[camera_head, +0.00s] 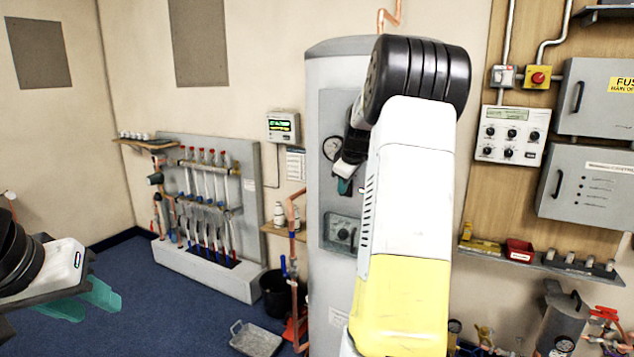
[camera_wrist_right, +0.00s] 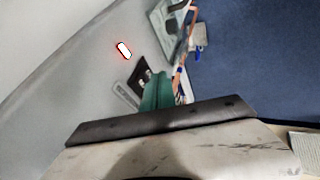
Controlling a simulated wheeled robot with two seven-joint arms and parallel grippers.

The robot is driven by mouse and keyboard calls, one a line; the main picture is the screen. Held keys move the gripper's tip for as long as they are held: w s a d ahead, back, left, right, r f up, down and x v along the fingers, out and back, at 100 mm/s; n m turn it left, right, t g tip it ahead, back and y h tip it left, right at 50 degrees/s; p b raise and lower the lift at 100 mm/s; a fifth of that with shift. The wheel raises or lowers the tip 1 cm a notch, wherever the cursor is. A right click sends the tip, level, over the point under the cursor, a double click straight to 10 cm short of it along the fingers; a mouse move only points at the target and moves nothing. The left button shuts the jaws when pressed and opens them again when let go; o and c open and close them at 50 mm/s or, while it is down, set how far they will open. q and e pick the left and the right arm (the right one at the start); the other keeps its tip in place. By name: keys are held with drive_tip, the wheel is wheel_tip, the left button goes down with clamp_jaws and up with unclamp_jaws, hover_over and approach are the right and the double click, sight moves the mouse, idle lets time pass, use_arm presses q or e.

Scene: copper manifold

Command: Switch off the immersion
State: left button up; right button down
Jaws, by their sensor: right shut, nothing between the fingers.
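The pale grey cylinder (camera_head: 335,80) stands in the middle of the head view, with a grey panel (camera_head: 338,112) on its front. The panel carries a round gauge (camera_head: 331,147) and, lower, a box with a dial (camera_head: 342,233). My right gripper (camera_head: 344,186) is shut and empty in front of the panel, between gauge and box. In the right wrist view, its green fingers (camera_wrist_right: 160,92) are beside a dark switch plate (camera_wrist_right: 143,76), partly covering it; contact cannot be told. A red-edged lit indicator (camera_wrist_right: 124,50) is nearby. My left gripper (camera_head: 95,299) is open and empty at far left.
My right arm hides much of the cylinder's right side. A pipe manifold (camera_head: 245,160) stands left of the cylinder, with a black bucket (camera_head: 275,295) and metal tray (camera_head: 256,340) on the floor. Grey electrical boxes (camera_head: 588,185) are on the right wall.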

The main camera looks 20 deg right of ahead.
drive_tip(key=shift+w+d+f, duration=0.1)
drive_tip(key=shift+w+d, duration=0.4)
drive_tip(key=shift+d+f+t+h, duration=0.1)
drive_tip(key=shift+d+t+h, duration=0.1)
drive_tip(key=shift+t+h, duration=0.1)
drive_tip(key=shift+w, duration=0.1)
drive_tip(key=shift+d+r, duration=0.1)
drive_tip(key=shift+r, duration=0.9)
